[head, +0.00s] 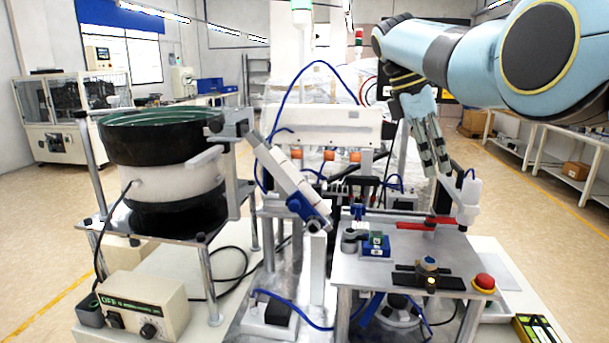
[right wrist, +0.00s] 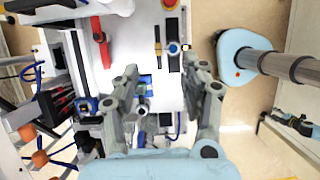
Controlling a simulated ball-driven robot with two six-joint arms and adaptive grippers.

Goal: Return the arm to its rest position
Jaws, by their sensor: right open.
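My right arm comes in from the upper right of the head view. Its gripper (head: 434,168) hangs with fingers pointing down above the back right of the small metal work table (head: 345,272). In the right wrist view the two fingers of this gripper (right wrist: 166,78) are spread apart with nothing between them; the table top (right wrist: 207,30) lies below. A small blue fixture (head: 376,246) with a green top stands on the table, clear of the fingers. My left gripper does not show.
A black bowl feeder (head: 155,143) stands at the left, with a controller box (head: 140,305) in front. A red bar (head: 412,226), a white upright cylinder (head: 467,202) and a red button (head: 484,281) are on the table's right side. Open floor (head: 535,205) lies to the right.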

